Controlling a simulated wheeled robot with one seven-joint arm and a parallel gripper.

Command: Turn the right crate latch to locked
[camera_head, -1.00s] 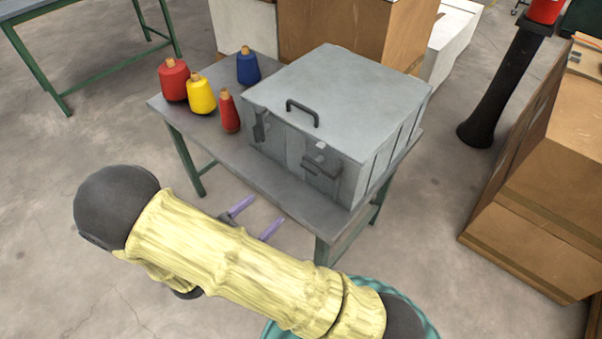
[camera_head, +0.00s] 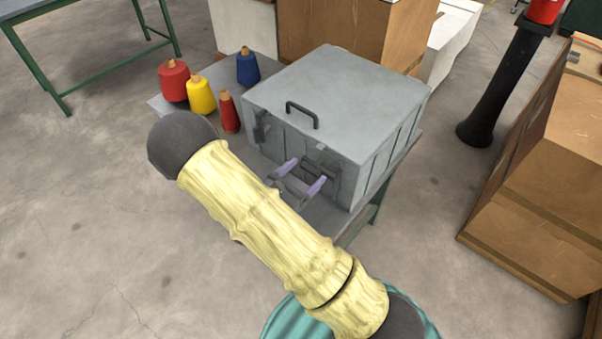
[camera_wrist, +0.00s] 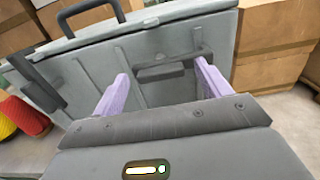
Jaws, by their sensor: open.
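The grey metal crate (camera_head: 335,90) sits on a table with its lid closed. The right crate latch (camera_head: 328,172) is a dark bar lying sideways on the front face; in the wrist view the right latch (camera_wrist: 168,70) appears between my fingers. The left latch (camera_head: 261,126) hangs upright near the left corner and shows in the wrist view (camera_wrist: 38,82). My gripper (camera_head: 306,174) is open, its lilac fingers pointing at the crate front around the right latch. In the wrist view my gripper (camera_wrist: 162,78) is empty; I cannot tell whether a fingertip touches the latch.
A dark handle (camera_head: 302,113) stands on the lid's front edge. Blue (camera_head: 248,66), yellow (camera_head: 201,95) and red (camera_head: 173,81) thread cones stand left of the crate, with a smaller red one (camera_head: 228,112). Cardboard boxes (camera_head: 545,180) stand at right. Floor in front is clear.

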